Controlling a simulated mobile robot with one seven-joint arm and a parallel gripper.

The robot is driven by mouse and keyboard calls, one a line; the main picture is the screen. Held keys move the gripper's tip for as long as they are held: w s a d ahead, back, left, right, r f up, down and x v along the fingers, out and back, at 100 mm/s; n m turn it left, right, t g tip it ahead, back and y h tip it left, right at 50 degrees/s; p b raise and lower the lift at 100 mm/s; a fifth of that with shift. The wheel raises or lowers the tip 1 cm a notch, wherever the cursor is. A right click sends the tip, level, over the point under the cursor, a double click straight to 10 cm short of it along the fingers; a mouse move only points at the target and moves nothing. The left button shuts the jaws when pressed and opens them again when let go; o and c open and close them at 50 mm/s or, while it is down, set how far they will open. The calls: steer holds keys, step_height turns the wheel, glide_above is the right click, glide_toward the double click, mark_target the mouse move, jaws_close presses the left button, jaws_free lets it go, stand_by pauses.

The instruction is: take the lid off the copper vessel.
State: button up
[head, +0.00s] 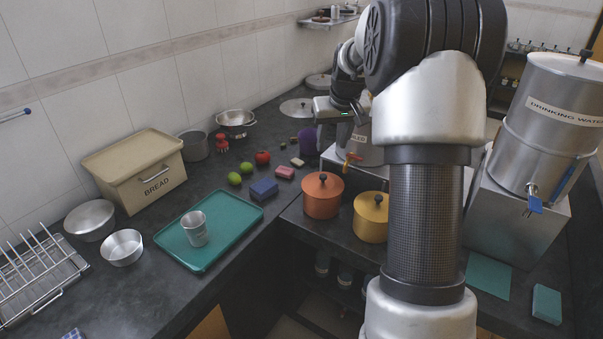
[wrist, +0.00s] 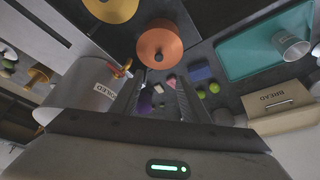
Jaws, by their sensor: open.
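The copper vessel (head: 321,203) stands on the dark counter right of the counter corner, with its copper lid on and a dark knob (head: 323,177) on top. The wrist view shows the same vessel (wrist: 148,40) from above, with its knob (wrist: 158,57) near the lower edge of the lid. My gripper (wrist: 156,92) is open and empty, its two dark fingers apart and short of the vessel in that picture. In the head view my gripper (head: 328,110) is behind and above the vessel, by the steel canister; its fingers are hard to make out there.
A brass-coloured lidded pot (head: 369,224) stands close on the vessel's right. A steel canister (head: 366,140) with an orange tap is behind. Sponges (head: 264,189), fruit (head: 234,179) and a teal tray (head: 205,260) lie left. A large water canister (head: 560,110) stands right.

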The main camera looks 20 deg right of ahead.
glide_toward(323, 176)
steer(key=x, duration=0.2)
steer(key=shift+f, duration=0.35)
steer(key=shift+p+x, duration=0.4)
steer(key=shift+x, duration=2.5)
steer(key=shift+w+d+r, duration=0.1)
steer(key=shift+w+r, duration=0.05)
jaws_close()
